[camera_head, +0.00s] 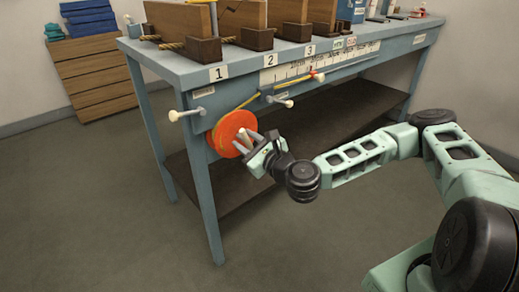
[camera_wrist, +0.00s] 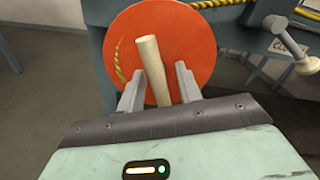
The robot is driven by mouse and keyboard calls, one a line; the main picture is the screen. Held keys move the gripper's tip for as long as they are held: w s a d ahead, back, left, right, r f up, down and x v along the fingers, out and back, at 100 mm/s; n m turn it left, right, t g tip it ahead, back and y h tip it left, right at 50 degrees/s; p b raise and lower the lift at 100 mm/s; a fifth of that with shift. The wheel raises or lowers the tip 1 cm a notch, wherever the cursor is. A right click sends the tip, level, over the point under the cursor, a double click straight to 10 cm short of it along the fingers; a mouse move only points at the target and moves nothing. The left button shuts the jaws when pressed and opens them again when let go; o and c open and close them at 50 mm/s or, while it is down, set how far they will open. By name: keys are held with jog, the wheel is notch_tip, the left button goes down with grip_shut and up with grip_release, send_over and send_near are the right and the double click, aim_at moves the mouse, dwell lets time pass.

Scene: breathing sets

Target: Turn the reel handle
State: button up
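The orange reel (camera_head: 226,133) is a round disc on the front of the blue-grey bench, near its left leg. It also fills the upper middle of the wrist view (camera_wrist: 200,35). Its handle, a pale wooden peg (camera_wrist: 150,62), sticks out toward me. My gripper (camera_head: 250,142) is at the reel's right side in the head view. In the wrist view its two fingers (camera_wrist: 158,85) stand apart on either side of the peg, with gaps showing, so it is open around the handle. The peg's near end is hidden behind the gripper body or lies between the fingers; I cannot tell.
A yellow rope (camera_head: 248,100) runs from the reel along the bench (camera_head: 160,62) front past a scale (camera_head: 305,68). White-knobbed pegs stick out left (camera_head: 184,115) and right (camera_head: 281,102) of the reel. Wooden blocks (camera_head: 243,18) stand on top. The floor in front is clear.

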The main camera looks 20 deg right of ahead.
jog(key=p+v, duration=1)
jog(key=v, duration=0.7)
jog(key=w+d+r+m+g+y+b, duration=0.1)
jog(key=w+d+m+g+y+b, duration=0.35)
jog(key=m, duration=0.85)
jog(key=w+d+r+m+g+y+b, duration=0.1)
jog(key=w+d+r+m+g+y, duration=0.1)
jog(key=w+d+m+g+y, duration=0.8)
jog(key=a+m+h, duration=0.1)
jog(key=a, duration=0.5)
jog(key=a+m+t, duration=0.1)
jog(key=a, duration=0.6)
jog(key=a+m+h+b, duration=0.1)
jog(key=a, duration=0.6)
jog(key=shift+w+a+f+t+h, duration=0.15)
jog(key=shift+w+a+t+h, duration=0.1)
jog(key=shift+w+t+h, duration=0.1)
